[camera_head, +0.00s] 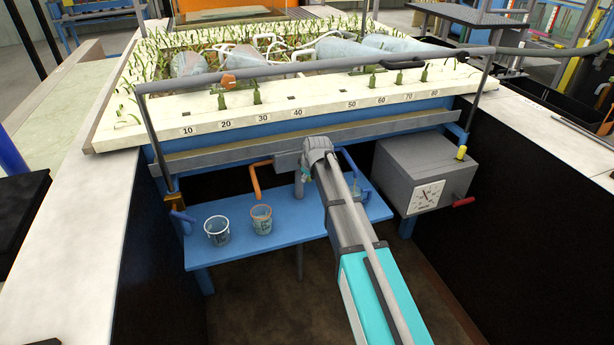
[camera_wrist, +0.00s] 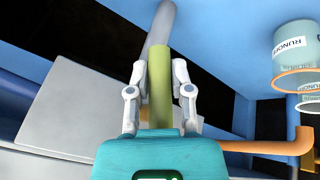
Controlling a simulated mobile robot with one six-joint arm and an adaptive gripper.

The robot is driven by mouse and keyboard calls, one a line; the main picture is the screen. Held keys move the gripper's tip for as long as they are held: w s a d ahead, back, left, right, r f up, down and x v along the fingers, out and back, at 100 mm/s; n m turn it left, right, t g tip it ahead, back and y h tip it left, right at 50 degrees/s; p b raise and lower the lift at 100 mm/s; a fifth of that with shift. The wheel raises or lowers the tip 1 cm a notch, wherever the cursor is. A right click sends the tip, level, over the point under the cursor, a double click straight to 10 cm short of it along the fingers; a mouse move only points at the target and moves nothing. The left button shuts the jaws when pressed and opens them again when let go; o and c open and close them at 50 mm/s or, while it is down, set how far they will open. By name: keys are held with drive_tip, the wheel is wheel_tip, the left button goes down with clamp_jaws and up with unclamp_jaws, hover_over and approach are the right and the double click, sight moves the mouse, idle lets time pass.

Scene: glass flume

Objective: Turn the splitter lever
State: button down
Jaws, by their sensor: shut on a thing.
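The splitter lever has an olive-green grip (camera_wrist: 160,85) on a grey rod (camera_wrist: 156,35) in the wrist view. My gripper (camera_wrist: 160,72) has one finger on each side of this grip and is shut on it. In the head view my arm hides most of the lever and the fingertips. The grey splitter body (camera_head: 288,160) shows under the flume's front edge. An orange spout (camera_head: 256,180) comes out on its left, and it also shows in the wrist view (camera_wrist: 270,146). A blue pipe (camera_head: 358,180) is on its right, partly behind my arm.
A white-rimmed cup (camera_head: 217,231) and an orange-rimmed cup (camera_head: 261,219) stand on the blue shelf (camera_head: 215,255). A grey box with a dial (camera_head: 427,170) and red handle (camera_head: 463,202) hangs at the right. The planted tray (camera_head: 215,128) with numbered edge lies above.

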drive_tip(key=shift+y, duration=0.4)
drive_tip(key=shift+s+a+f+m+g+y+b, duration=0.15)
drive_tip(key=shift+m+y+b, duration=0.1)
drive_tip(key=shift+y, duration=0.2)
drive_tip(key=shift+w+a+m+g+y+b, duration=0.15)
drive_tip(key=shift+y+b, duration=0.1)
drive_tip(key=shift+y, duration=0.2)
drive_tip(key=shift+s+a+y, duration=0.1)
drive_tip(key=shift+s+y, duration=0.05)
drive_tip(key=shift+y, duration=0.25)
drive_tip(key=c, duration=0.5)
unclamp_jaws()
drive_tip(key=shift+c, duration=0.2)
drive_tip(key=shift+h, duration=0.4)
